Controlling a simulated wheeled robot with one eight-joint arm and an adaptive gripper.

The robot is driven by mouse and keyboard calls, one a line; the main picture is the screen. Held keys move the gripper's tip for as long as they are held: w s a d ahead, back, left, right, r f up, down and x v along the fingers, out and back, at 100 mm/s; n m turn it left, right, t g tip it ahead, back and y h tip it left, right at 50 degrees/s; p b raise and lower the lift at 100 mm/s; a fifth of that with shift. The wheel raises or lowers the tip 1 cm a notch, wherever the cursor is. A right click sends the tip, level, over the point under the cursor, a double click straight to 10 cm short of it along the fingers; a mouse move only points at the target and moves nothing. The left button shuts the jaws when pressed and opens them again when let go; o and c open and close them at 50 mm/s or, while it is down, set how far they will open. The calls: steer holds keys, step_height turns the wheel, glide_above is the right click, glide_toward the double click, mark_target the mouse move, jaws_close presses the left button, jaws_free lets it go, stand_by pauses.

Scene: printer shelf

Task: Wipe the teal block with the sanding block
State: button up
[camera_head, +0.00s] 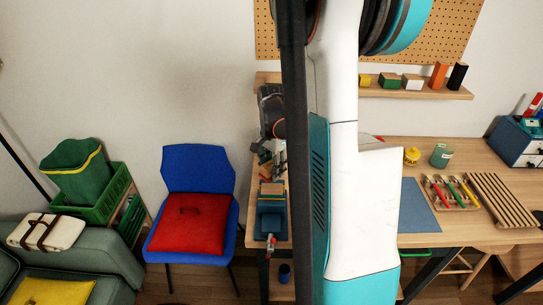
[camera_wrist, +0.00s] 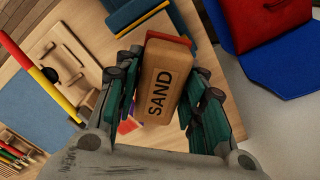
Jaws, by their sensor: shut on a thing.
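The sanding block (camera_wrist: 162,88) is a tan block marked SAND with a red edge at its far end. My gripper (camera_wrist: 164,75) is shut on it, with dark green finger pads along both sides in the wrist view. In the head view my gripper (camera_head: 272,160) is small and partly dark, above the narrow bench left of my arm. A teal block-like thing (camera_wrist: 122,12) with a tan strip lies just beyond the sanding block in the wrist view. It appears to be the teal piece (camera_head: 270,218) on that bench in the head view. I cannot tell if the two touch.
A blue chair (camera_head: 198,165) with a red cushion (camera_head: 189,222) stands left of the bench. A long workbench (camera_head: 470,233) on the right holds a blue mat (camera_head: 417,206), a slatted rack (camera_head: 497,198) and small jars. My arm hides the middle of the head view.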

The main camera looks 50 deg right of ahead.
steer(key=shift+s+a+r+p, duration=0.1)
steer(key=shift+r+p, duration=0.85)
steer(key=shift+r, duration=0.95)
